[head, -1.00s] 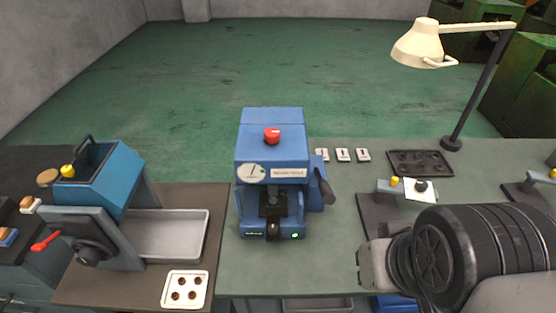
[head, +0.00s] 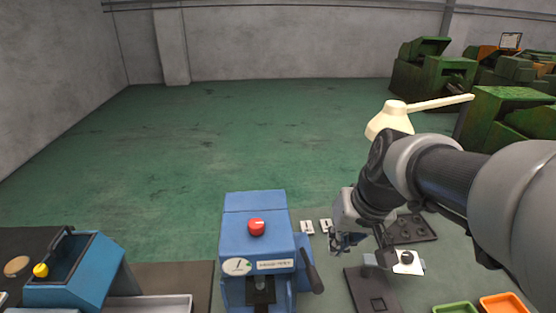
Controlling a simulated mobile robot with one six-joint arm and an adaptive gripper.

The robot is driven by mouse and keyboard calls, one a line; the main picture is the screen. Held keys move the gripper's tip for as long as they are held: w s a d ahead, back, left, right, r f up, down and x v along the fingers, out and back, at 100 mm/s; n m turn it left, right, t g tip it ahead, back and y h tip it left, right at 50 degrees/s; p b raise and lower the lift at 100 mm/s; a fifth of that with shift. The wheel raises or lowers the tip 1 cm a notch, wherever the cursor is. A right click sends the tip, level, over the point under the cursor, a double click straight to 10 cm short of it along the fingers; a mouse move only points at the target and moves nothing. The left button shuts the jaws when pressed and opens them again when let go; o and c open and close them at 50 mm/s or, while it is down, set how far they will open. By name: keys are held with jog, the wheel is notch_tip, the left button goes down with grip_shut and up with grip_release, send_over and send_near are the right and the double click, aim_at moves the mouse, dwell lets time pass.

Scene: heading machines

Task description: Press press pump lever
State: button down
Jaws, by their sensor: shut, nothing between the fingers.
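The blue press (head: 258,228) stands at the bottom centre of the head view, with a red knob (head: 256,227) on top. A dark lever (head: 313,272) sticks out on its right side, tilted; I take it to be the pump lever. My gripper (head: 336,243) is to the right of the press, above and a little right of the lever, and looks apart from it. It is shut and empty, and its fingers are small and partly blurred against the bench. The lower front of the press is cut off by the frame edge.
A blue machine (head: 75,270) with a yellow knob stands at left beside a grey tray (head: 150,306). Small white plates (head: 307,227) lie behind my gripper. A cream lamp (head: 390,118) is partly behind my arm. Green and orange bins (head: 503,304) are at lower right.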

jog(key=w, duration=0.3)
jog(key=shift+d, duration=0.4)
jog(key=b, duration=0.3)
send_over(314, 270)
jog(key=f, duration=0.7)
jog(key=s+d+f, duration=0.1)
jog(key=f, duration=0.3)
jog(key=shift+f, duration=0.35)
jog(key=shift+s+a+f, duration=0.25)
jog(key=shift+s+f, duration=0.1)
jog(key=shift+f, duration=0.25)
jog(key=shift+s+f, duration=0.1)
